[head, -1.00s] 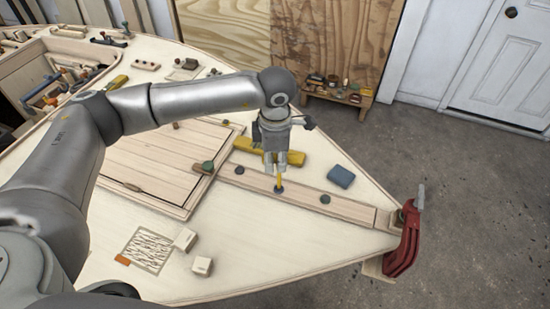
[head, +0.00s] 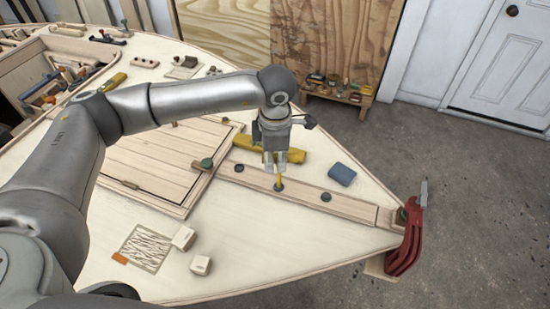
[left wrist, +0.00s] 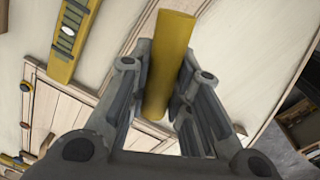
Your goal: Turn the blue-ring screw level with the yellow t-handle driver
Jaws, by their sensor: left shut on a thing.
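My left gripper (head: 276,158) is above the wooden strip (head: 313,199) near the pointed end of the hull. It is shut on the yellow t-handle driver (head: 279,181), whose shaft points down. The driver's yellow handle (left wrist: 171,65) lies between the fingers in the left wrist view. The driver's tip meets the blue-ring screw (head: 278,188) on the strip, and the screw is mostly hidden under it. I cannot tell how far the screw stands up. Two dark screws (head: 326,197) (head: 239,168) sit on the strip either side of it. My right gripper is not in view.
A yellow tool or case (head: 290,155) lies behind the gripper. A blue block (head: 342,175) lies to the right of the strip. A red clamp (head: 404,245) grips the hull's tip.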

